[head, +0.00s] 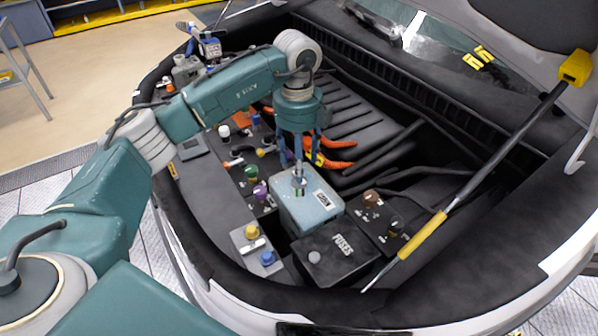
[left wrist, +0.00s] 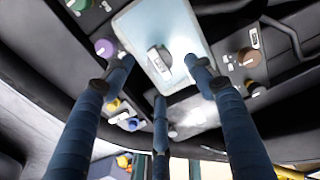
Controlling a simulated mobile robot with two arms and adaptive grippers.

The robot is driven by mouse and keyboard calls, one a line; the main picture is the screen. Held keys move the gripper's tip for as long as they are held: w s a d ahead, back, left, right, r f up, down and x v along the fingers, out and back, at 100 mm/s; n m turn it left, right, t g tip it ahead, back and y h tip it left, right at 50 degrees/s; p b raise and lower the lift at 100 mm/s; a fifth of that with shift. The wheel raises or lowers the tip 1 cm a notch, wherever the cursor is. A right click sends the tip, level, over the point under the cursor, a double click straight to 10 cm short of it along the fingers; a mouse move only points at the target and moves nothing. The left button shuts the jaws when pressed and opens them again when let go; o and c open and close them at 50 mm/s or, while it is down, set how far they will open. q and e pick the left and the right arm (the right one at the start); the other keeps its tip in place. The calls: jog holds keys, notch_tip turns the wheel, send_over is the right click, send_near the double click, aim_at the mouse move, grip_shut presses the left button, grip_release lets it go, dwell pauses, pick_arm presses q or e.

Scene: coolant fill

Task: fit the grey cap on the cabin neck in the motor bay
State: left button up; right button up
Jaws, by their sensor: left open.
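A grey cap (head: 299,186) with a raised bar grip is on top of a pale blue box (head: 318,214) in the motor bay. In the left wrist view the cap (left wrist: 158,61) is on the box's top, between my fingers. I cannot tell whether it sits on a neck or lies loose. My left gripper (head: 298,170) points down above the box, its fingers open around the cap without visibly gripping it. Its three dark blue fingers spread wide in the left wrist view (left wrist: 158,85). I cannot make out which neck is the cabin neck. My right gripper is not seen.
A black fuse box (head: 330,268) stands in front of the pale box. Green (head: 251,173), purple (head: 260,190), yellow (head: 251,232) and blue (head: 267,258) caps are to its left; a brown cap (head: 371,197) is to its right. A yellow-gripped strut (head: 422,236) crosses the bay's right side.

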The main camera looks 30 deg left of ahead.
pick_arm(q)
notch_tip(320, 180, up, 7)
jog(key=shift+f, duration=0.15)
jog(key=shift+s, duration=0.1)
